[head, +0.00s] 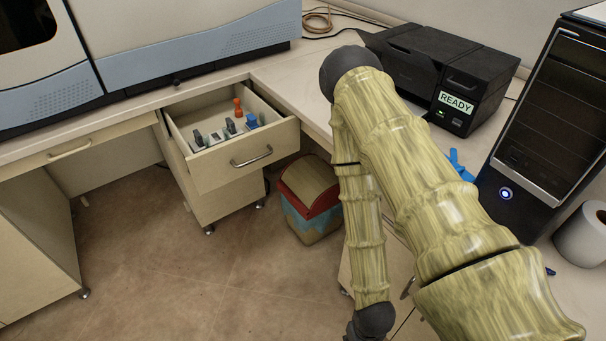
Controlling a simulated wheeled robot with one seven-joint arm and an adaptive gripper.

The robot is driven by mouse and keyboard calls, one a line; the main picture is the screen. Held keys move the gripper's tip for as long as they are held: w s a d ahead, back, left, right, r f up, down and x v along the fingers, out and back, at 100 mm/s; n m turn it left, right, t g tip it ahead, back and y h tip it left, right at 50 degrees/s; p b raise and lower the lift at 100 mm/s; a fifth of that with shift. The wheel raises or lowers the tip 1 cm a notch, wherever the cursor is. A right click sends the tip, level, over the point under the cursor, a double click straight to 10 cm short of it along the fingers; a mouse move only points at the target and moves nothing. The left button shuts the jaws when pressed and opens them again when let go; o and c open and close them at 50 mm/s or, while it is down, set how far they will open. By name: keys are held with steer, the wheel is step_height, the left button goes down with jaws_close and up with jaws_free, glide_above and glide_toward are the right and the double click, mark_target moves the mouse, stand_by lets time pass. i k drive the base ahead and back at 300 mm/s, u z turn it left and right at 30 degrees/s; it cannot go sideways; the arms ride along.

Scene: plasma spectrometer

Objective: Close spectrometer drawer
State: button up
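The drawer (221,159) under the bench stands pulled open, with its wooden front and metal bar handle (251,157) facing the room. Inside it are several small items, among them orange, blue, white and dark ones. The spectrometer (190,45), a large grey and blue machine, stands on the bench above and behind the drawer. My arm comes in from the lower right, bends at a dark joint near the top and runs down to the right of the drawer, apart from it. My gripper is out of frame, past the bottom edge.
A bin with a red rim (311,206) stands on the floor right of the drawer cabinet. A second, shut drawer (75,147) is at left. A black printer (440,70) reading READY and a black computer tower (550,110) stand on the right bench. The floor (170,265) before the drawer is clear.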

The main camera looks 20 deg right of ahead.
mark_target(215, 167)
steer(key=z, duration=0.3)
steer(key=k, duration=0.6)
steer(key=u, duration=0.85)
steer(key=i, duration=1.65)
steer(key=z, duration=0.8)
steer(key=i, duration=0.5)
steer(key=z, duration=0.55)
steer(key=k, duration=0.5)
steer(key=z, duration=0.95)
steer(key=k, duration=0.8)
steer(key=u, duration=0.65)
steer(key=i, duration=0.3)
steer(key=z, duration=0.05)
